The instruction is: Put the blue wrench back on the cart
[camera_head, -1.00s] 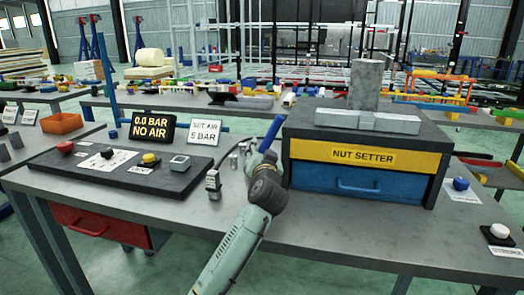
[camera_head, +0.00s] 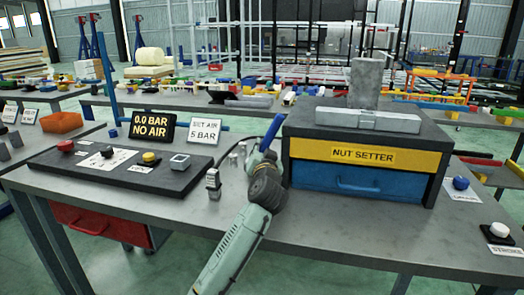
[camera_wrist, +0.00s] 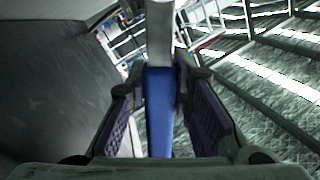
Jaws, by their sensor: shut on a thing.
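The blue wrench shows in the wrist view as a blue handle (camera_wrist: 158,112) with a pale grey upper end (camera_wrist: 160,35). My gripper (camera_wrist: 160,95) has a purple-padded finger on each side of the handle and is shut on it. In the head view a blue length of it (camera_head: 272,131) rises tilted above my gripper (camera_head: 264,156), just left of the black tool chest. My arm hides part of the gripper there. I cannot tell which thing is the cart; a red drawer unit (camera_head: 88,219) stands under the bench's left end.
The black chest (camera_head: 440,160) has a yellow drawer labelled NUT SETTER (camera_head: 363,155) and a blue drawer (camera_head: 360,187). A control panel (camera_head: 170,176) with buttons and two signs stand left. Small metal fittings (camera_head: 213,183) are close left of my arm. The bench front (camera_head: 330,228) is clear.

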